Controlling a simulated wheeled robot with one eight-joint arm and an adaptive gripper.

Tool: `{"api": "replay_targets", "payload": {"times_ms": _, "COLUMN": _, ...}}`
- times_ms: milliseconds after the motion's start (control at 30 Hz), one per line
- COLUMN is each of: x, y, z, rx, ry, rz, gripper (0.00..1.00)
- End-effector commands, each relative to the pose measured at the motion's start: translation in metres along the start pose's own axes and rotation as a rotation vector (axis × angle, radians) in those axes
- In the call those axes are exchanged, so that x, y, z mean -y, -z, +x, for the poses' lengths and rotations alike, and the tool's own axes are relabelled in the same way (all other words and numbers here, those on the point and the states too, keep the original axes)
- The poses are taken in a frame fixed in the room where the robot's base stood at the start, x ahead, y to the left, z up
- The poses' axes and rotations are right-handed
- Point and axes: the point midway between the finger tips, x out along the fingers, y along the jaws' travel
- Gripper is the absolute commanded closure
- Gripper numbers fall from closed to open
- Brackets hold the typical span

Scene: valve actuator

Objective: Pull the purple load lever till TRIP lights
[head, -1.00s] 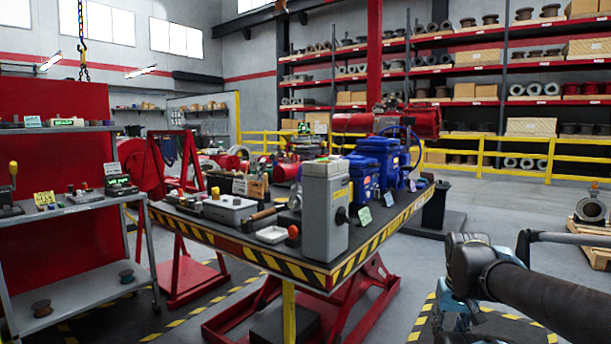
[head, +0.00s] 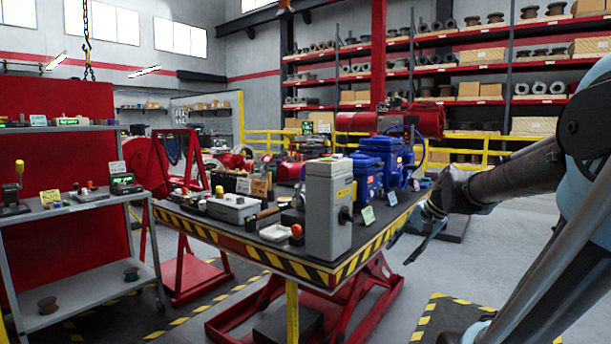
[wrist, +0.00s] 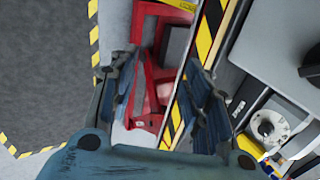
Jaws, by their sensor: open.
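I cannot make out a purple load lever or a TRIP light in either view. A grey upright box (head: 328,205) with a dark knob on its side stands at the table's front corner. Blue actuator housings (head: 378,165) stand behind it. My gripper (head: 417,236) hangs just off the table's right edge in the head view. In the wrist view my gripper (wrist: 165,95) has its two blue fingers spread apart with nothing between them. Behind the fingers show the striped table edge, red lift frame and floor. A grey unit with a round dial (wrist: 268,127) lies right of the fingers.
The lift table (head: 270,262) has black-and-yellow edges and holds several small items, including a lever with an orange-red knob (head: 297,230). A shelf cart (head: 75,208) stands at the left. Yellow railing (head: 487,150) runs behind.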

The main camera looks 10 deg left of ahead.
Motion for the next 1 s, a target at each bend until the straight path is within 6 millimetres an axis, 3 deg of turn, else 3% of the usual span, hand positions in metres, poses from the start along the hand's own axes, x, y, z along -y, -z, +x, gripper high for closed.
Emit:
{"api": "replay_targets", "payload": {"times_ms": 200, "x": 0.081, "y": 0.037, "z": -0.002, "rx": 0.113, "ry": 0.158, "rz": 0.213, "gripper": 0.56}}
{"api": "replay_targets", "payload": {"times_ms": 500, "x": 0.180, "y": 0.060, "z": -0.007, "rx": 0.435, "ry": 0.317, "rz": 0.514, "gripper": 0.56}}
{"api": "replay_targets", "payload": {"times_ms": 800, "x": 0.254, "y": 0.081, "z": -0.021, "rx": 0.820, "ry": 0.379, "rz": 0.732, "gripper": 0.56}}
{"api": "replay_targets", "payload": {"times_ms": 1000, "x": 0.285, "y": 0.097, "z": -0.032, "rx": 1.051, "ry": 0.378, "rz": 0.817, "gripper": 0.56}}
